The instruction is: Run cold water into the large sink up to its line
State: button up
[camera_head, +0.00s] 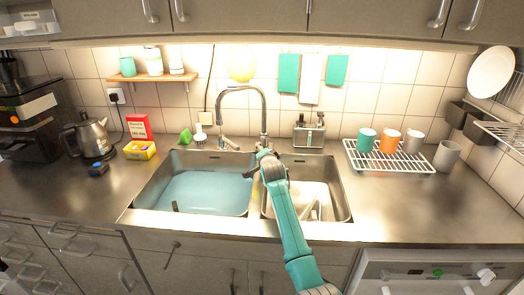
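The large sink (146,181) is the left basin of a steel double sink, with blue-tinted water (210,190) in it. I cannot make out a fill line on its wall. The tall curved tap (264,108) stands behind the divider, its spout bent left over the large sink. Whether water is running from it is too small to tell. My teal arm reaches up over the small right basin. My gripper (262,158) is at the back of the divider, close in front of the tap's base. Its fingers are small and dark, so touch and opening cannot be told.
The small basin (340,190) holds light-coloured items, partly behind my arm. A rack (378,163) with several mugs stands right. A kettle (90,136), red box (138,126) and yellow box (140,150) stand left. A soap caddy (308,133) is behind the small basin.

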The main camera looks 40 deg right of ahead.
jog(key=shift+x, duration=1.25)
grip_shut()
